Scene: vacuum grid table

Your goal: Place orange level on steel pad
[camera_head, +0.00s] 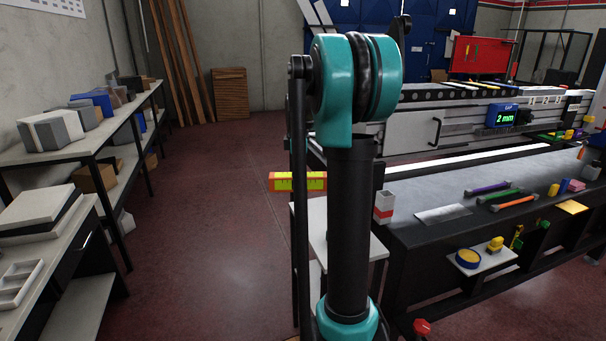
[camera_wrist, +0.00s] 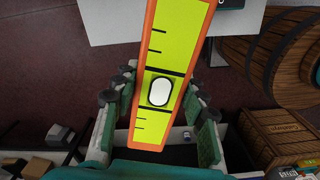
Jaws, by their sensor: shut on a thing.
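The orange level (camera_head: 285,182) has a yellow-green face with black marks. In the head view it hangs in the air left of my arm column, partly hidden by my arm. In the wrist view the level (camera_wrist: 172,50) runs lengthwise between the fingers, its pale vial near them. My gripper (camera_wrist: 158,90) is shut on the level, one finger on each side; it is mostly hidden in the head view. A flat grey metal plate, seemingly the steel pad (camera_head: 443,214), lies bare on the dark bench to the right, apart from the level.
The dark bench (camera_head: 420,238) also holds purple, green and orange-handled tools (camera_head: 487,188) right of the plate. A red-and-white box (camera_head: 384,207) stands at its left end. Shelves (camera_head: 85,150) line the left wall. The floor (camera_head: 205,200) between is clear.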

